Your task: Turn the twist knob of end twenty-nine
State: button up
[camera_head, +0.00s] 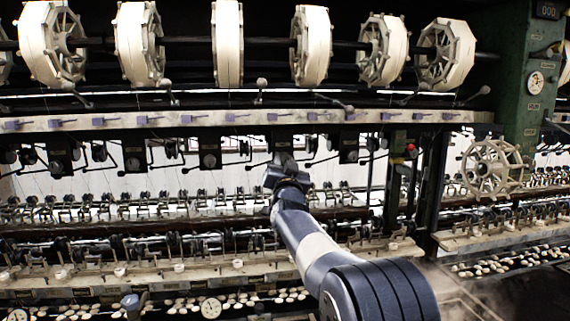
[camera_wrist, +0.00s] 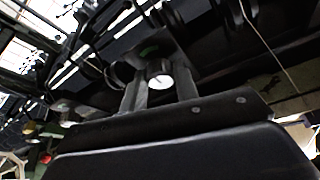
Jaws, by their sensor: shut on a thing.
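In the wrist view a small round knob with a white face (camera_wrist: 159,82) sits between the two fingertips of my gripper (camera_wrist: 158,88). The jaws are shut on it, one finger on each side. The knob is on a dark box under the machine's long rail; a small green patch shows just above it. In the head view my gripper (camera_head: 285,168) reaches up to a dark box (camera_head: 284,141) below the rail, and my arm and wrist hide the knob. No number for this end is readable.
Similar dark boxes (camera_head: 209,153) hang along the rail (camera_head: 230,121) on both sides. White reels (camera_head: 312,46) stand above. Below are rows of small fittings and a ledge (camera_head: 180,272). A green post (camera_head: 530,90) and a spoked handwheel (camera_head: 491,167) stand to the right.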

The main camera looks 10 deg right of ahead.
dwell(0.3)
jog(key=o, duration=1)
jog(key=b+v, duration=0.4)
jog(key=v, duration=0.6)
jog(key=shift+s+f, duration=0.2)
jog(key=shift+s, duration=0.15)
jog(key=p+x, duration=0.4)
jog(key=x, duration=0.6)
jog(key=shift+w+r, duration=0.2)
jog(key=shift+w, duration=0.15)
jog(key=shift+s, duration=0.1)
